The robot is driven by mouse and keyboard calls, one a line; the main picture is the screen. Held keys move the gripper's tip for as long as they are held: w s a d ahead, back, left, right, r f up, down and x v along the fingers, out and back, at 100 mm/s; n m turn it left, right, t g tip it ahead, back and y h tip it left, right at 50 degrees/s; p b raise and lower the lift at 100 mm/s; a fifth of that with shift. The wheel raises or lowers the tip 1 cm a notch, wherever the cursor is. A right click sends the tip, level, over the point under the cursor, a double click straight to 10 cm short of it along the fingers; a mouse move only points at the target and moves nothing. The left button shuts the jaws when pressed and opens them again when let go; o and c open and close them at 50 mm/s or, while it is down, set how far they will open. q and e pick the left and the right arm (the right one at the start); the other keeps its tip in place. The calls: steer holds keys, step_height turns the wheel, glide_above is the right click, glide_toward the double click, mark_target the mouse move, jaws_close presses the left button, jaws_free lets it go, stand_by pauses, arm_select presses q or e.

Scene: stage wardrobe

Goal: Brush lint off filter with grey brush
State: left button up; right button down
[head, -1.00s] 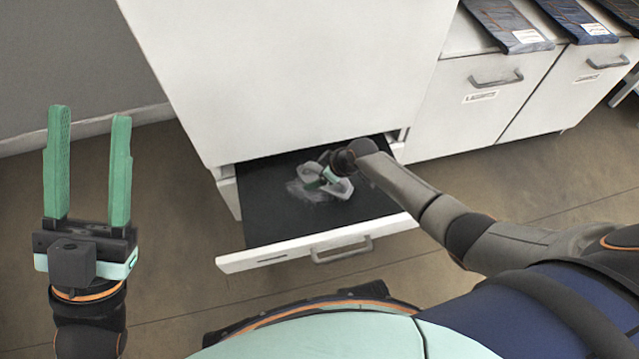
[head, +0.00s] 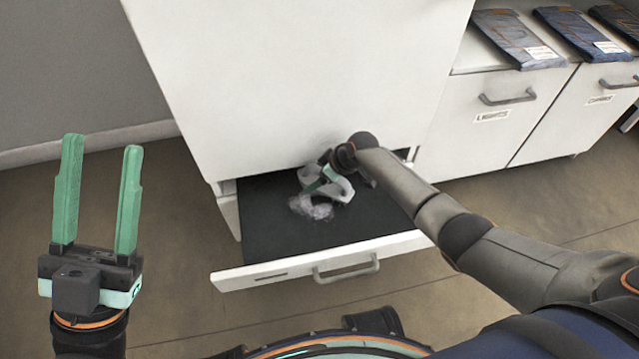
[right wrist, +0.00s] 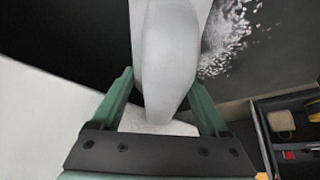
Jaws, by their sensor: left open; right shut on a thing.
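The filter (head: 275,235) is a flat dark panel lying in the pulled-out drawer. A pale clump of lint (head: 311,207) lies on it, toward the left of its middle. The lint also shows as white flecks in the right wrist view (right wrist: 225,40). My right gripper (head: 322,180) is over the filter, shut on the grey brush (head: 342,190). In the right wrist view the brush's rounded grey handle (right wrist: 166,60) sits between the green fingers. The brush is beside the lint; whether its bristles touch the filter is hidden. My left gripper (head: 98,195) is open and empty, fingers up, left of the drawer.
The drawer front (head: 325,262) with its handle faces me. The tall white cabinet (head: 300,80) rises directly above the drawer. Low cabinets (head: 500,115) with folded jeans (head: 515,38) on top stand at right. An open dark box with small items (right wrist: 290,125) shows in the right wrist view.

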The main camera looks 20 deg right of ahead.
mark_target(303, 182)
steer(key=shift+w+d+r+t+b, duration=0.15)
steer(key=shift+w+r+b, duration=0.05)
steer(key=shift+w, duration=0.4)
steer(key=shift+w+d+r+t+b, duration=0.15)
steer(key=shift+w+r+b, duration=0.05)
steer(key=shift+w, duration=0.35)
steer(key=shift+w+a+r, duration=0.15)
steer(key=shift+a, duration=1.5)
steer(key=shift+s+a+r+p, duration=0.2)
steer(key=shift+s+p, duration=0.1)
steer(key=shift+p, duration=0.55)
steer(key=shift+s+a+f+p, duration=0.1)
steer(key=shift+s+a+p, duration=0.25)
steer(key=shift+p, duration=0.5)
steer(key=shift+s+d+p, duration=0.1)
steer(key=shift+s+p, duration=0.5)
steer(key=shift+s, duration=0.05)
steer(key=shift+s+d+f, duration=0.1)
steer(key=shift+s+d, duration=0.05)
steer(key=shift+s, duration=0.1)
steer(key=s+p, duration=0.3)
steer(key=shift+d, duration=0.1)
arm_select(q)
step_height(303, 182, up, 7)
steer(key=p, duration=0.1)
steer(key=shift+w, duration=0.2)
arm_select(e)
steer(key=shift+s+f, duration=0.15)
steer(key=shift+s, duration=0.45)
